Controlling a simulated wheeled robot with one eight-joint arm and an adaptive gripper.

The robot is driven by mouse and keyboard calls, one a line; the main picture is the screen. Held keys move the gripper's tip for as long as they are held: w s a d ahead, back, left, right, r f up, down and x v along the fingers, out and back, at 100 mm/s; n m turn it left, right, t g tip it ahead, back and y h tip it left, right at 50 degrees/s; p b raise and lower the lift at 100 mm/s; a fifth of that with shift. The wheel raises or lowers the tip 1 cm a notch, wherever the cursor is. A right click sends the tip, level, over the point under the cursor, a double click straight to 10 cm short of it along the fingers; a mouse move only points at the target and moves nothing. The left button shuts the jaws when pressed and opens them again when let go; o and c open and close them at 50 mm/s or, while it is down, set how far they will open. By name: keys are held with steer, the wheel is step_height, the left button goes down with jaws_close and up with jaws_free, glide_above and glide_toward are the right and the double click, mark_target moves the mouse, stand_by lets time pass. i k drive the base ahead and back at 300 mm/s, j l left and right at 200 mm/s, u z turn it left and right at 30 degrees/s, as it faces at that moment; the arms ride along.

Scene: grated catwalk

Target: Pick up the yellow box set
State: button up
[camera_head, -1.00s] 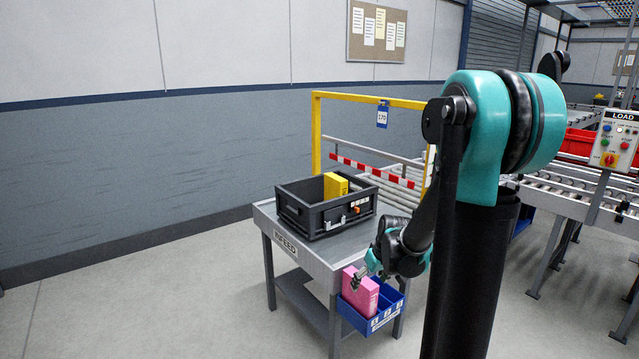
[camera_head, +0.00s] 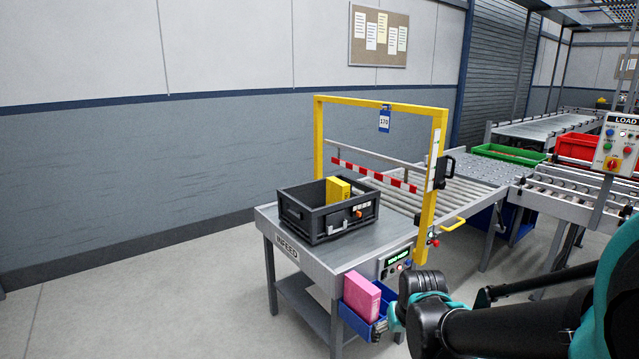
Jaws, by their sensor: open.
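The yellow box set (camera_head: 338,189) stands upright inside the black crate (camera_head: 312,226), its top showing above the rim. Its lower part is hidden by the crate's front wall. The crate sits on the metal infeed table. My gripper (camera_head: 382,327) is low at the table's front right, beside the blue bin and well apart from the yellow box set. It is small and partly hidden by my arm, open, with no object seen in it.
A pink box (camera_head: 361,296) stands in the blue bin (camera_head: 352,320) at the table's front. A yellow frame (camera_head: 318,140) rises behind the crate, over the roller conveyor (camera_head: 395,195). Red (camera_head: 577,147) and green (camera_head: 508,154) trays lie at the right. Grey floor is clear at left.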

mark_target(337, 190)
steer(key=i+j+z, duration=0.1)
steer(key=z, duration=0.25)
steer(key=j+z, duration=0.2)
steer(key=z, duration=0.15)
steer(key=j+z, duration=0.2)
steer(key=z, duration=0.15)
steer(key=j+z, duration=0.2)
steer(key=j, duration=0.5)
steer(key=j+z, duration=0.25)
steer(key=j, duration=0.5)
steer(key=k+j+z, duration=0.2)
steer(key=j, duration=0.5)
steer(key=i, duration=0.1)
